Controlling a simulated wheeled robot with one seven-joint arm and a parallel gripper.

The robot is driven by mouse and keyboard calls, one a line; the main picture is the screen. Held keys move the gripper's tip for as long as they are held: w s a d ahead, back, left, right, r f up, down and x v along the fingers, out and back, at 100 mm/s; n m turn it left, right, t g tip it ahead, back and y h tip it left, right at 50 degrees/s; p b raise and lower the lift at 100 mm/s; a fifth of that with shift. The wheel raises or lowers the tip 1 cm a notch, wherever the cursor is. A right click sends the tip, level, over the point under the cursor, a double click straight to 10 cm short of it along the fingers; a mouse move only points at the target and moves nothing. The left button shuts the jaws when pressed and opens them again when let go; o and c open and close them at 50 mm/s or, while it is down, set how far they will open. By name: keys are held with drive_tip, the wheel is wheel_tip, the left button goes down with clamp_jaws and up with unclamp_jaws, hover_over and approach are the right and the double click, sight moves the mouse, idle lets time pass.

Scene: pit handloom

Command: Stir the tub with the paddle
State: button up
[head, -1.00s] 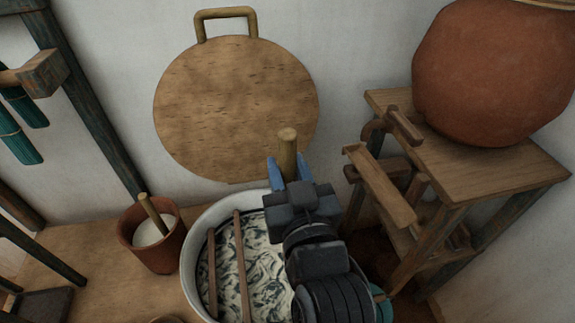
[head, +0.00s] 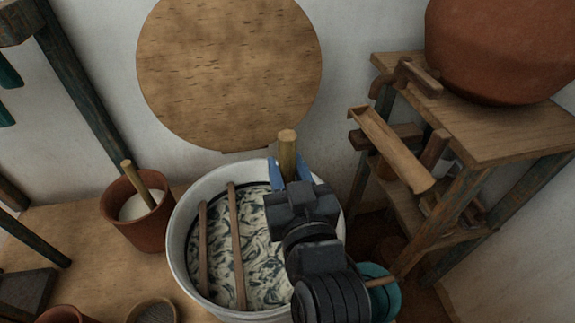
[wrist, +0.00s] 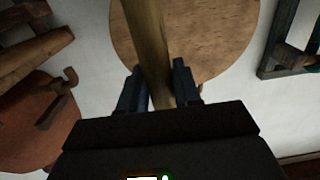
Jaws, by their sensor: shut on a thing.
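The tub (head: 177,262) is a large pale metal vessel on the floor. It holds mottled dark and whitish contents (head: 262,258), with two thin brown sticks (head: 236,240) lying across it at the left. My gripper (head: 289,178) is over the tub's right part, its blue fingers shut on the wooden shaft of the paddle (head: 287,152). The shaft's top stands up above the fingers. In the wrist view the shaft (wrist: 147,38) runs between both fingers (wrist: 160,88). The paddle's lower end is hidden behind my arm.
A clay pot (head: 148,222) with white contents and a stick stands left of the tub. A wooden stand (head: 480,120) bearing a big clay jar (head: 500,50) is at the right. A teal bucket (head: 385,295) sits close to the tub's right side. A round wooden board (head: 230,75) leans on the wall behind.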

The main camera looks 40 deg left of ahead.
drive_tip(key=shift+f+b, duration=2.4)
drive_tip(key=shift+f, duration=0.75)
